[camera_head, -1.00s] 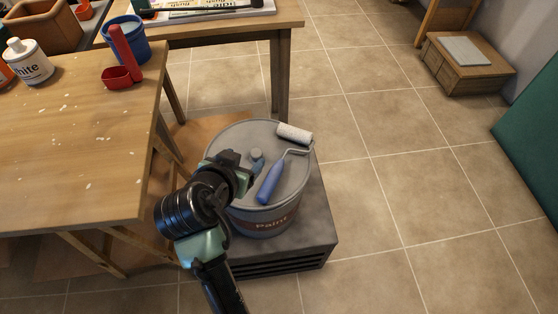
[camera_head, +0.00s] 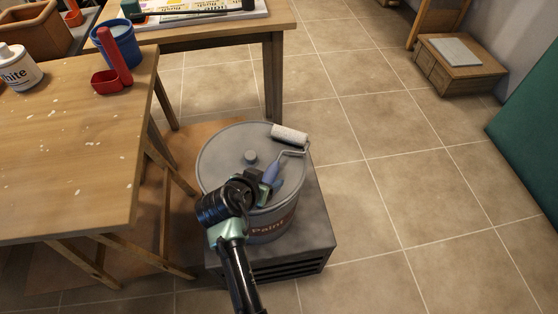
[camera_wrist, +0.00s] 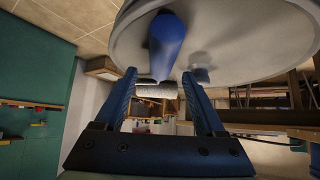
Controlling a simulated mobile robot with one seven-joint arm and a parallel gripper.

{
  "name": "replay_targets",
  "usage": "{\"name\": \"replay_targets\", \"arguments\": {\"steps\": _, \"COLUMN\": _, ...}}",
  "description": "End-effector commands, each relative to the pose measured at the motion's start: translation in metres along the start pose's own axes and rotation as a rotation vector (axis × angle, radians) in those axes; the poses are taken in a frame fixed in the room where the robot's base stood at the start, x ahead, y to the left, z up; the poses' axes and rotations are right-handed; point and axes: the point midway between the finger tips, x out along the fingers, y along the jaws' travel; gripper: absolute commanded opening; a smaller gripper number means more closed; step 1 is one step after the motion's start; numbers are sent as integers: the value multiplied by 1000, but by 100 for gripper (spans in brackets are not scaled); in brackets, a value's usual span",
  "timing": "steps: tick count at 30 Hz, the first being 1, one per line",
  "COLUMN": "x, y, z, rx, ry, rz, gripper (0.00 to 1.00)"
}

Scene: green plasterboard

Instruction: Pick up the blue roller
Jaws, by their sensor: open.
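The blue roller lies on the closed lid of a paint bucket (camera_head: 222,150). Its white sleeve (camera_head: 290,134) is at the lid's far right edge. Its blue handle (camera_head: 270,173) is partly hidden behind my gripper (camera_head: 262,185) in the head view. In the wrist view, the blue handle (camera_wrist: 167,45) is at the top centre, beyond the fingertips, and the white sleeve (camera_wrist: 156,90) shows past it. My gripper (camera_wrist: 160,88) is open there, with two blue fingers apart. The handle lines up roughly with the gap; I cannot tell if it is between the fingers.
The bucket stands on a dark grey box (camera_head: 310,235). A paint-spotted wooden table (camera_head: 70,150) is on the left, with a red scoop (camera_head: 112,80) and blue bucket (camera_head: 118,42). Another table (camera_head: 215,32) is behind. The tiled floor at right is open.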

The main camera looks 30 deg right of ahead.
Motion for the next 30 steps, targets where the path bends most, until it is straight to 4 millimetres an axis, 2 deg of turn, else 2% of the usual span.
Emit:
{"name": "replay_targets", "arguments": {"steps": 3, "x": 17, "y": -1, "z": 1, "rx": 2, "ry": 0, "rz": 1, "gripper": 72}}
{"name": "replay_targets", "arguments": {"steps": 6, "x": 26, "y": -1, "z": 1, "rx": 1, "ry": 0, "rz": 1, "gripper": 72}}
{"name": "replay_targets", "arguments": {"steps": 15, "x": 29, "y": -1, "z": 0, "rx": 0, "ry": 1, "rz": 0, "gripper": 72}}
{"name": "replay_targets", "arguments": {"steps": 17, "x": 29, "y": -1, "z": 0, "rx": 0, "ry": 1, "rz": 0, "gripper": 63}}
{"name": "replay_targets", "arguments": {"steps": 27, "x": 29, "y": -1, "z": 0, "rx": 0, "ry": 1, "rz": 0, "gripper": 2}}
{"name": "replay_targets", "arguments": {"steps": 30, "x": 29, "y": -1, "z": 0, "rx": 0, "ry": 1, "rz": 0, "gripper": 0}}
